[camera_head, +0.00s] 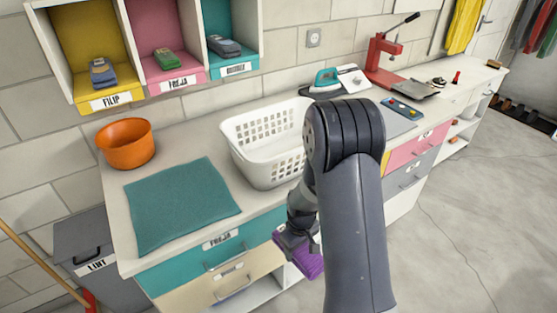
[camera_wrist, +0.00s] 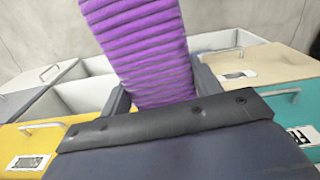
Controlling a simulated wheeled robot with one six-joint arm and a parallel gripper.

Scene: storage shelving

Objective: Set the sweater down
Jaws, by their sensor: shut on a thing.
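The sweater is a purple, ribbed, folded bundle (camera_head: 308,261). In the head view it hangs in front of the counter's drawers, partly hidden behind my arm. In the wrist view the purple sweater (camera_wrist: 140,45) rises up between the fingers. My gripper (camera_head: 293,238) is shut on it and holds it off any surface that I can see. In the wrist view my gripper (camera_wrist: 157,95) has a finger on each side of the sweater. The sweater's far end is cut off at the top of that view.
A teal mat (camera_head: 180,203), an orange bowl (camera_head: 126,145), a white basket (camera_head: 238,135) and a teal iron (camera_head: 327,80) stand on the counter. Wall cubbies (camera_head: 95,50) hold folded items. Open drawers (camera_wrist: 75,95) surround the gripper. A grey bin (camera_head: 85,250) stands left.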

